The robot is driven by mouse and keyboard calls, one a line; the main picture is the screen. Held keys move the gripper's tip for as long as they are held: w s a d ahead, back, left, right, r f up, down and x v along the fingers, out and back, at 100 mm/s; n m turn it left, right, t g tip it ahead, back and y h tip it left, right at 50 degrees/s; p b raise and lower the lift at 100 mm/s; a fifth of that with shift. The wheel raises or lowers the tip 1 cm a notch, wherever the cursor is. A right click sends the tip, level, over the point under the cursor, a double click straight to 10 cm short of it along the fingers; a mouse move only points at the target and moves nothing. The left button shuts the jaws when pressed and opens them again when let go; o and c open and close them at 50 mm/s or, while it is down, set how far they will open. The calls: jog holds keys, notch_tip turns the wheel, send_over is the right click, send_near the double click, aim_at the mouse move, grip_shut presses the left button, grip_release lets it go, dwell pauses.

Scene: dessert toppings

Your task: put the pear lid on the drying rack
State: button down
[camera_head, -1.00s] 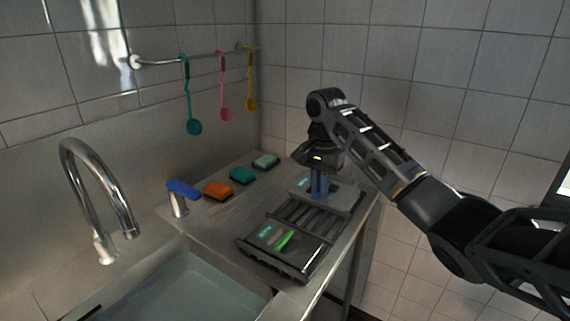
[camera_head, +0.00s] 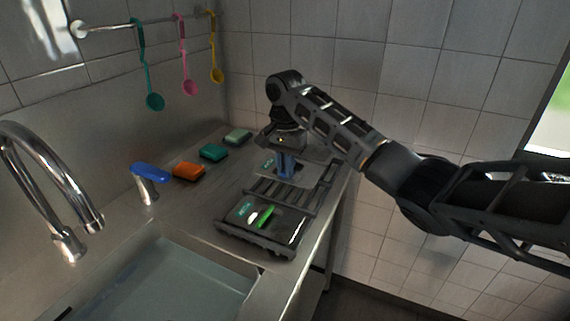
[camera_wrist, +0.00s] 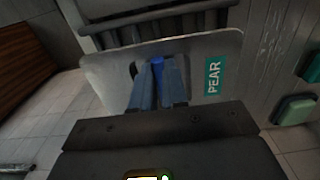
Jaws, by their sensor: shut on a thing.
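The pear lid is a flat grey panel with a teal "PEAR" label, seen in the wrist view (camera_wrist: 225,50) and in the head view (camera_head: 318,172). My gripper (camera_wrist: 157,72) is shut on the lid's blue handle; in the head view my gripper (camera_head: 286,165) points down at the far end of the counter. The drying rack (camera_head: 282,190) has dark bars and lies under and in front of the lid. The lid is roughly level over the rack's far part; I cannot tell whether it touches the bars.
Another lid with a green handle (camera_head: 243,213) lies on the rack's near end. Orange (camera_head: 188,170), teal (camera_head: 213,152) and pale green (camera_head: 238,137) sponges line the back left. The sink (camera_head: 165,285), chrome faucet (camera_head: 60,185) and blue-topped tap handle (camera_head: 150,173) are at left.

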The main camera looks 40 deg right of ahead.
jog(key=shift+f+b, duration=0.45)
jog(key=shift+f, duration=2.15)
jog(key=c, duration=1.1)
grip_release()
jog(key=shift+r, duration=0.1)
notch_tip(320, 180, up, 8)
jog(key=shift+f, duration=0.2)
